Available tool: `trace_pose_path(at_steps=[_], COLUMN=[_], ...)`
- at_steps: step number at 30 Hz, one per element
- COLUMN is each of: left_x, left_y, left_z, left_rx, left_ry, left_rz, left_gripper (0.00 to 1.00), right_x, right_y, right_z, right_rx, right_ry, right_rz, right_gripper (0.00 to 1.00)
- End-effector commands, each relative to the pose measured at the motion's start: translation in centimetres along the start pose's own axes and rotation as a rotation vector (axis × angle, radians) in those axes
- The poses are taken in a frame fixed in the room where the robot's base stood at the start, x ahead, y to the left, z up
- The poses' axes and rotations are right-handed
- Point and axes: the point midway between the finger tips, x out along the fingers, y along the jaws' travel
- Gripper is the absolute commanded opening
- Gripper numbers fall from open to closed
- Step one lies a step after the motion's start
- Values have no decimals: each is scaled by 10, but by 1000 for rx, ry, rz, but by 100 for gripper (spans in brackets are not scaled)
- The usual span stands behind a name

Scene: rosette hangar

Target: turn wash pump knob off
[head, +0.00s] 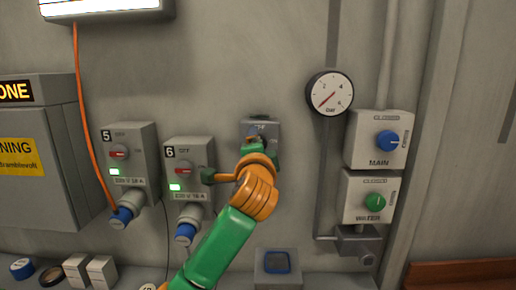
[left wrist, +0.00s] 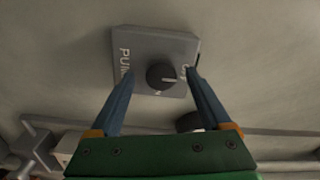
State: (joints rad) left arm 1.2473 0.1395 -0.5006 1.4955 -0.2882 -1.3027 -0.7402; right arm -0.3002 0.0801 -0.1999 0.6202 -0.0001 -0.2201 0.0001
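The wash pump knob (left wrist: 160,77) is a round dark knob on a grey plate (left wrist: 150,44) in the left wrist view. The plate's lettering begins "PUM", with the rest hidden by a finger. A pale pointer mark on the knob faces the right side of that view. My left gripper is open, with one blue finger on each side of the knob and a gap to it; contact cannot be seen. In the head view my left gripper (head: 258,140) is in front of the grey pump box (head: 271,126) on the wall and hides its knob. My right gripper is not in view.
Left of the pump box are socket boxes 5 (head: 128,140) and 6 (head: 188,155), with red switches and green lights. To the right are a gauge (head: 330,93), a blue MAIN knob (head: 388,140) and a green WATER knob (head: 375,202). A blue-topped box (head: 277,262) is below.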

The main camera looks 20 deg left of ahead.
Motion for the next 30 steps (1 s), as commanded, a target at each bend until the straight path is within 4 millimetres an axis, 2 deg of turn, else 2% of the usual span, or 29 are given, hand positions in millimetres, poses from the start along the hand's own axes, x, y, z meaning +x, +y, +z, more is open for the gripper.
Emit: trace_pose_path(at_steps=[5, 9, 12, 15, 30], left_x=[-7, -38, -57, -68, -72], left_y=[2, 6, 4, 2, 0], left_z=[0, 1, 1, 1, 1], left_rx=[-1, -3, -3, -1, 0], left_ry=[2, 4, 4, 2, 0], left_rz=[-4, -7, -5, -3, -1], left_gripper=[82, 82, 82, 82, 82], right_x=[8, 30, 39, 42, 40], right_y=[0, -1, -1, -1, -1], right_z=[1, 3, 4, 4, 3], right_rx=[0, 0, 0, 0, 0], right_ry=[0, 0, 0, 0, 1], right_rz=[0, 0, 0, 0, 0], right_gripper=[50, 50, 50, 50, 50])
